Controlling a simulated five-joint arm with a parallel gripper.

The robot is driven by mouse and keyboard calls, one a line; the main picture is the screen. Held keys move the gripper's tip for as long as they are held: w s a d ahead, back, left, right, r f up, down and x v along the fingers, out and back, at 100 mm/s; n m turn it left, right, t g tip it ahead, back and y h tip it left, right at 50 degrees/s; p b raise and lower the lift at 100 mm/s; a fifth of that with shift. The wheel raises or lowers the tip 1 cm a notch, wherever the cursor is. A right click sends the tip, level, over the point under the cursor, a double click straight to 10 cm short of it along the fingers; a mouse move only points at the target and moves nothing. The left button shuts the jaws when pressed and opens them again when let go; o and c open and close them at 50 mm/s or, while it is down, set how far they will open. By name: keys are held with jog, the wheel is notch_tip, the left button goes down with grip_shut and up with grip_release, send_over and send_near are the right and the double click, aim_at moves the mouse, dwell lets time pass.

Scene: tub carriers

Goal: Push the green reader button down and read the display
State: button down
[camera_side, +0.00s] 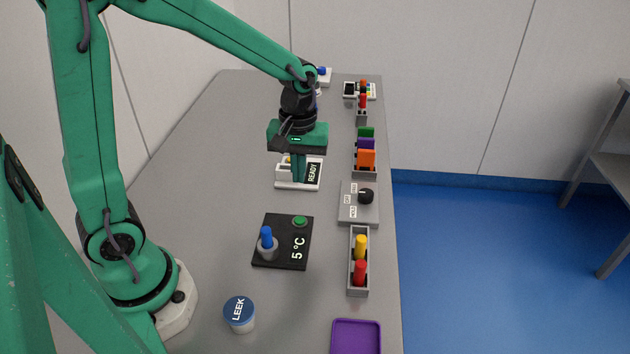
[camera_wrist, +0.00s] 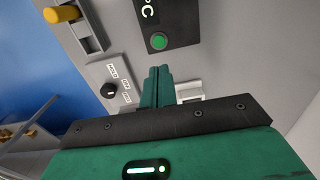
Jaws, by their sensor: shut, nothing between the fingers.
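The black reader (camera_side: 268,228) lies on the grey table, with a green button (camera_side: 300,221) at its far right corner. Its display (camera_side: 298,248) reads "5 °C" in white. A blue-topped piece (camera_side: 266,237) stands upright in a grey holder on the reader. My gripper (camera_side: 298,181) is shut and empty, pointing down beyond the reader, over the white device. In the wrist view the green button (camera_wrist: 159,41) shows just ahead of my shut fingertips (camera_wrist: 158,70), apart from them; part of the display is cut off by the top edge.
A white device (camera_side: 285,185) reading "READY" is by my gripper. A blue-lidded tub (camera_side: 240,314) marked "LEEK" stands nearer. Along the right edge are a purple tray (camera_side: 356,338), a marker rack (camera_side: 352,285), a knob box (camera_side: 347,212) and a coloured card rack (camera_side: 358,173).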

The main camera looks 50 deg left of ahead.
jog(key=shift+r, duration=1.15)
jog(key=s+r+m+t, duration=0.5)
jog(key=s+r+m, duration=0.4)
jog(key=s, duration=0.3)
jog(key=shift+s+a+r+t, duration=0.2)
jog(key=shift+s+r+t, duration=0.05)
jog(key=shift+s+t, duration=0.15)
